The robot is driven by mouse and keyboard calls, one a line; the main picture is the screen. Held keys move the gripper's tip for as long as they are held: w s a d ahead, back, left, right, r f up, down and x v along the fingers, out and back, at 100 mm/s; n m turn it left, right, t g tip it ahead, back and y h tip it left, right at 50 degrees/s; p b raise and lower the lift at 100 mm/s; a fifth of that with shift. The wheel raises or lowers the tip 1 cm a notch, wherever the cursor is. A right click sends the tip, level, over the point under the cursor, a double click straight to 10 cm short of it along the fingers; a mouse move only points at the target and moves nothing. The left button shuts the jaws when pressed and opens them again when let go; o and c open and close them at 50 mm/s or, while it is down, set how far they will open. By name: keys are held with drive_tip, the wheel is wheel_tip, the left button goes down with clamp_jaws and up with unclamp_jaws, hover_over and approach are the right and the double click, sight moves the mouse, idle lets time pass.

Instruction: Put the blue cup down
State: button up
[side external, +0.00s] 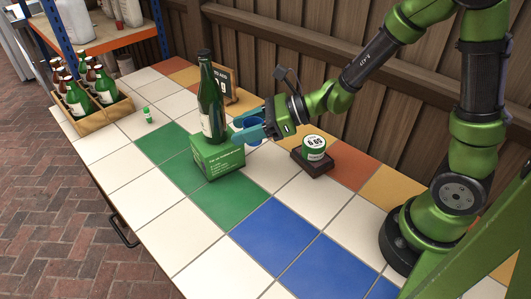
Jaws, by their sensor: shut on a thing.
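The blue cup (257,131) is at the fingers of my gripper (250,127), just right of the green bottle and above the back of the tiled table (196,246). My gripper reaches in from the right, its teal fingers shut on the cup. The fingers and the bottle hide part of the cup. I cannot tell whether its base touches the table.
A green bottle (210,108) appears to stand on a green box (219,162), close to my fingers. A green can (314,148) sits on a dark block (312,167) to the right. A bottle crate (98,117) and a small green-and-white bottle (147,116) are left. The front tiles are clear.

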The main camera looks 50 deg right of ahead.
wheel_tip(320, 180, up, 23)
drive_tip(key=w+d+m+t+h, duration=0.1)
drive_tip(key=w+d, duration=0.3)
drive_tip(key=w, duration=0.5)
drive_tip(key=w+d+m+t+h, duration=0.1)
drive_tip(key=w+d+m+h, duration=0.15)
drive_tip(key=w, duration=0.55)
drive_tip(key=w+d+m+t+h, duration=0.1)
drive_tip(key=w+d, duration=0.3)
drive_tip(key=w, duration=0.5)
drive_tip(key=shift+y, duration=0.25)
drive_tip(key=f, duration=3.6)
drive_tip(key=shift+w+f, duration=0.2)
drive_tip(key=shift+f, duration=0.1)
drive_tip(key=shift+f, duration=0.15)
drive_tip(key=o, duration=1.1)
